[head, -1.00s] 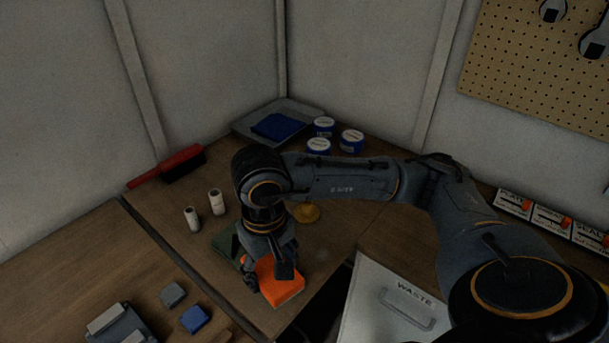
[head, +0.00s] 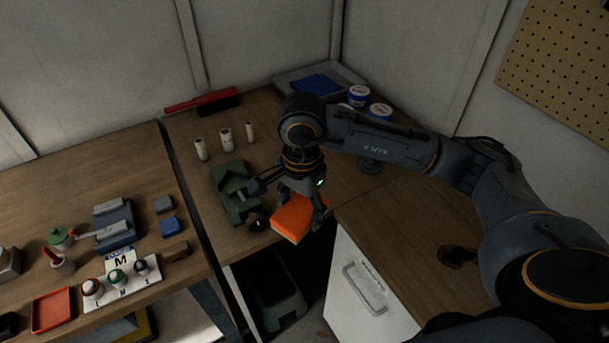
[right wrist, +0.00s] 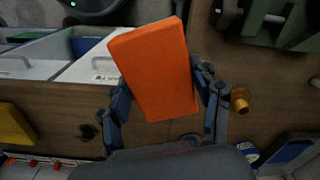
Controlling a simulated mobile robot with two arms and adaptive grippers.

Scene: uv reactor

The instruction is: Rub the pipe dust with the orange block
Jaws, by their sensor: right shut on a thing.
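The orange block (head: 300,215) is between the fingers of my right gripper (head: 293,203), which is shut on it. The right wrist view shows the block (right wrist: 158,70) tilted between the two fingers. In the head view it appears over the table's front edge, right of a green fixture (head: 230,188). A dark round piece (head: 256,222), perhaps the pipe end, shows at the fixture's near right side, apart from the block. I cannot make out dust on it. The fixture is partly hidden behind a gripper finger. My left gripper is not in view.
Several white cylinders (head: 225,139) stand behind the fixture; a red brush (head: 201,101) lies farther back. A white waste cabinet (head: 363,285) stands front right. The left bench holds a red tray (head: 53,309) and a blue block (head: 169,227). A dark gap lies below the table edge.

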